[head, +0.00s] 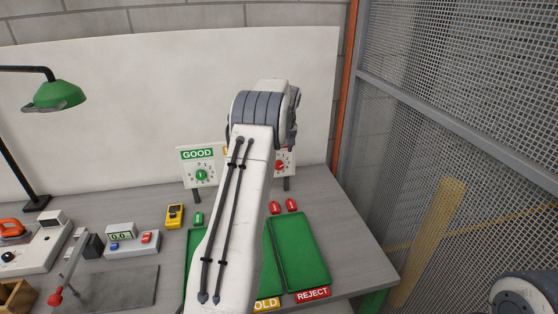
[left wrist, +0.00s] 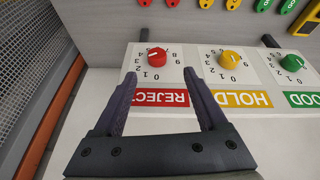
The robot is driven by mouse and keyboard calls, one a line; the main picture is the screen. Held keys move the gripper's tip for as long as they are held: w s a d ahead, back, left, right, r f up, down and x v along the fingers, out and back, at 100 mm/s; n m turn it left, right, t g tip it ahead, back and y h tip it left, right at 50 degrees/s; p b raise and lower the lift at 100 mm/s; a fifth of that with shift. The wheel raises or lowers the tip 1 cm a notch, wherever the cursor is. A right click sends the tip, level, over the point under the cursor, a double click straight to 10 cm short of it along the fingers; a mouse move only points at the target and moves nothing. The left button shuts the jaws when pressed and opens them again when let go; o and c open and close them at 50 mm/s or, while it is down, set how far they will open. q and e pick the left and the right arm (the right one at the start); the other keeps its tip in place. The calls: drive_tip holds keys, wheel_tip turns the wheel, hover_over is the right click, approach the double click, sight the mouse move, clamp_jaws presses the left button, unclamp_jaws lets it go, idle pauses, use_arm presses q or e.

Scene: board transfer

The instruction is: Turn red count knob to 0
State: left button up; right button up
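The red count knob (left wrist: 157,58) sits on the white REJECT panel, with digits around it; it also shows in the head view (head: 279,165), partly beside my arm. I cannot surely read which digit it points to. My left gripper (left wrist: 159,78) is open and empty. In the left wrist view its fingertips lie either side of the dial's lower digits, the knob just beyond them; no contact is visible. In the head view my left arm hides the gripper and most of the HOLD panel. My right gripper is not in view.
The yellow knob (left wrist: 230,59) and green knob (left wrist: 292,63) are beside the red one. A green REJECT tray (head: 299,250) lies on the grey table, with red pieces (head: 291,205) behind it. A mesh fence (head: 450,120) stands right.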

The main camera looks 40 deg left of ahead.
use_arm(q)
drive_tip(key=p+x, duration=0.4)
drive_tip(key=x, duration=0.6)
drive_tip(key=shift+w+d, duration=0.2)
drive_tip(key=shift+w, duration=0.05)
drive_tip(key=shift+f, duration=0.15)
clamp_jaws()
